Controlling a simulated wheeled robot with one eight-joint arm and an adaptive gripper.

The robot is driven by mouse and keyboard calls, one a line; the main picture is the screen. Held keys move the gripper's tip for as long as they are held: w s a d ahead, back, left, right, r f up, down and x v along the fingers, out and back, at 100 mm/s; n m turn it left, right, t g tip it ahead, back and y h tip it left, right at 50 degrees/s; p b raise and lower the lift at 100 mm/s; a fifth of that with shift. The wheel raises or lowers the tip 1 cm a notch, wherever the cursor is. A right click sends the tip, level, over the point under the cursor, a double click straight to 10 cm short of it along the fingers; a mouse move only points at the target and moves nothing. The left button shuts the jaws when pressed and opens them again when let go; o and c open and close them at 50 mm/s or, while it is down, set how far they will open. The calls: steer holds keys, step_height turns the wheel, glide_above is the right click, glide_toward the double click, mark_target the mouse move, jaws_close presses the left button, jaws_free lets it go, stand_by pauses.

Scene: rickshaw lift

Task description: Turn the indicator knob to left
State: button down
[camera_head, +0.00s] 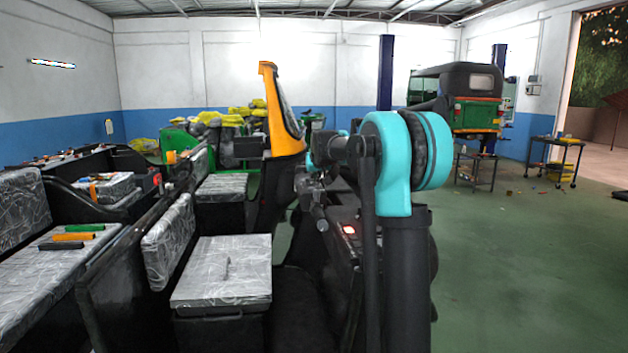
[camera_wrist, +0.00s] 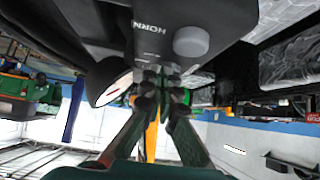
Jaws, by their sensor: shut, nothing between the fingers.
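The black control housing (camera_wrist: 165,28) fills the top of the wrist view, which shows the scene upside down. It carries a HORN label and a round grey button (camera_wrist: 191,42). My gripper (camera_wrist: 160,72) is shut, its fingertips together at the housing's lower edge in the picture.
A plastic-wrapped seat (camera_head: 222,272) lies left of my arm. A red lit spot (camera_head: 349,230) shows on the dashboard. A yellow windshield frame (camera_head: 283,110) rises beyond. A green rickshaw (camera_head: 474,105) and carts stand at the back right. The green floor at right is largely clear.

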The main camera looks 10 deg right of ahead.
steer(key=shift+w+d+n+y, duration=0.25)
steer(key=shift+w+n+y, duration=0.15)
steer(key=shift+n, duration=0.1)
steer(key=shift+w+d+r+n+y, duration=0.1)
steer(key=shift+w+d+n+y, duration=0.05)
steer(key=shift+n+y, duration=0.55)
steer(key=shift+w+d, duration=0.1)
steer(key=shift+w+d+r, duration=0.1)
steer(key=shift+w+d, duration=0.15)
steer(key=shift+w, duration=0.1)
steer(key=shift+a, duration=0.1)
